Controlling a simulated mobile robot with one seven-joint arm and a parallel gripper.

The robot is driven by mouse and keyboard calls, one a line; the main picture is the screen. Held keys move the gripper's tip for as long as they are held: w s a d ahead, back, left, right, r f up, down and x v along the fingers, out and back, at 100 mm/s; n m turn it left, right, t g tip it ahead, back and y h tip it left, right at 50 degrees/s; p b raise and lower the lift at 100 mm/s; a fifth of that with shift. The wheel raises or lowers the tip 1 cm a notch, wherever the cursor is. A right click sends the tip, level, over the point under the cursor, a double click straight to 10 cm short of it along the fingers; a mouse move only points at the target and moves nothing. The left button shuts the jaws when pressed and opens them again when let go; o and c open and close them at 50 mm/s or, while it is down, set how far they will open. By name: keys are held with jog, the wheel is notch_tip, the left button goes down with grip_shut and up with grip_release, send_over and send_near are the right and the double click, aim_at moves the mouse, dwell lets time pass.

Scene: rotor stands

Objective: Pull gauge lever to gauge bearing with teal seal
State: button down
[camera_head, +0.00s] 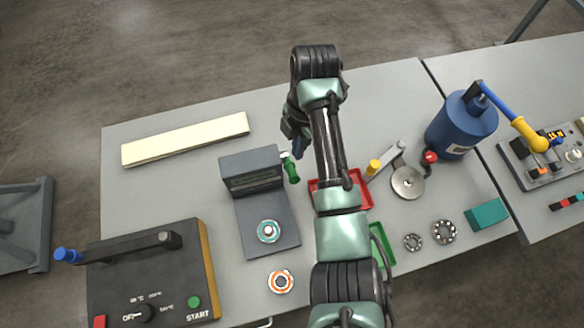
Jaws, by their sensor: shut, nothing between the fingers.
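The gauge (262,190) is a dark grey stand with an upright block at the back and a flat base in front. Its lever (291,167) has a green handle and sticks out on the right side of the block. A bearing with a teal seal (268,231) lies on the gauge base. My gripper (298,150) is shut and empty, just above or behind the green handle in the picture. Whether it touches the handle I cannot tell. My arm hides part of the table to the right of the gauge.
An orange-sealed bearing (281,282) lies in front of the gauge. A heater box (150,275) stands front left and a cream bar (185,139) lies behind. A red tray (360,190), a green tray (382,243) and a blue press (462,125) are right.

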aim_at(295, 171)
jog(key=f+b, duration=0.1)
jog(key=f, duration=0.1)
jog(key=f+b, duration=0.4)
jog(key=shift+s+a+f, duration=0.25)
jog(key=shift+s, duration=0.15)
jog(key=shift+a+f+b, duration=0.1)
jog(key=shift+f+b, duration=0.1)
jog(key=shift+b, duration=0.15)
jog(key=shift+f+b, duration=0.95)
jog(key=shift+f, duration=0.45)
jog(key=shift+r, duration=0.1)
jog(key=w+d, duration=0.1)
jog(key=w+d+r, duration=0.1)
jog(key=shift+d, duration=0.3)
